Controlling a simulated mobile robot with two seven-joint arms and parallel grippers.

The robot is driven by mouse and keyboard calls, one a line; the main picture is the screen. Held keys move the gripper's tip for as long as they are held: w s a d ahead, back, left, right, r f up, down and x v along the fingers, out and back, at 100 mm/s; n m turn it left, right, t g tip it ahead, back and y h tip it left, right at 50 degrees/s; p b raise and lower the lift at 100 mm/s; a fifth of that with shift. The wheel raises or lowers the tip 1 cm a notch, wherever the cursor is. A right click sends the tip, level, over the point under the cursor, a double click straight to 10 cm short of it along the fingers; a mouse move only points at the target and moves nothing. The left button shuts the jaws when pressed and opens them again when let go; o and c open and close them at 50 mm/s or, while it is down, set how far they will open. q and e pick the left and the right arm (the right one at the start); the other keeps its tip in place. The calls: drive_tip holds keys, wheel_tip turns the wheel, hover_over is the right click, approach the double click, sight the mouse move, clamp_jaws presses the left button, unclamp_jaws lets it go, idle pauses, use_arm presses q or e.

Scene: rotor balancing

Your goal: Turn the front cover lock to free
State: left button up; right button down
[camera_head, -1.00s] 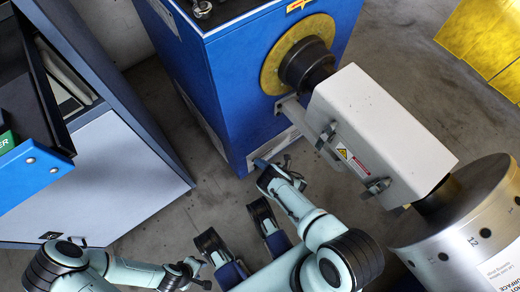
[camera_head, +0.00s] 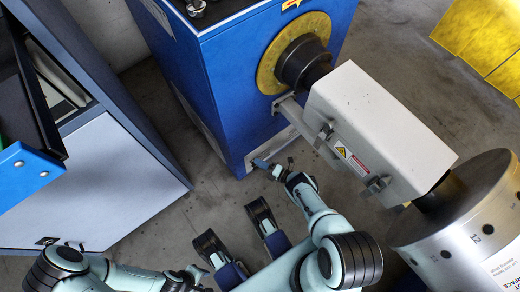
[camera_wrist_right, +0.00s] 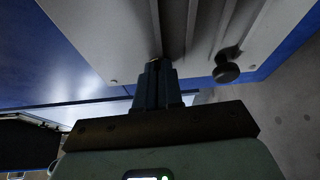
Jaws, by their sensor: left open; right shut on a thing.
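My right gripper (camera_head: 258,163) is low at the front of the blue machine stand (camera_head: 225,90). In the right wrist view its blue fingers (camera_wrist_right: 157,75) are shut at a pale grooved panel (camera_wrist_right: 205,30). What they hold is mostly hidden between the fingertips; by its place it seems to be the front cover lock. A dark round knob (camera_wrist_right: 227,70) stands on the same panel, right of the fingers and apart from them. I cannot read the lock's position. My left gripper (camera_head: 190,278) is open and empty at the bottom left, far from the stand.
A white box-shaped guard (camera_head: 380,120) with two latches sits between the black hub (camera_head: 303,62) and the silver drum (camera_head: 465,215). A grey cabinet (camera_head: 95,180) with a blue drawer (camera_head: 25,175) stands left. Bare floor lies between cabinet and stand.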

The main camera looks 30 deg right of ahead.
drive_tip(key=shift+m, duration=0.5)
drive_tip(key=c, duration=1.3)
unclamp_jaws()
use_arm(q)
drive_tip(key=shift+t, duration=0.6)
drive_tip(key=w, duration=0.1)
drive_tip(key=w+r+p, duration=0.1)
drive_tip(key=w+p, duration=0.1)
drive_tip(key=shift+w+d+r, duration=0.25)
drive_tip(key=shift+w+r, duration=0.1)
drive_tip(key=shift+r, duration=0.05)
use_arm(e)
drive_tip(key=v, duration=1.3)
drive_tip(key=shift+s+f, duration=0.2)
drive_tip(key=shift+f, duration=0.15)
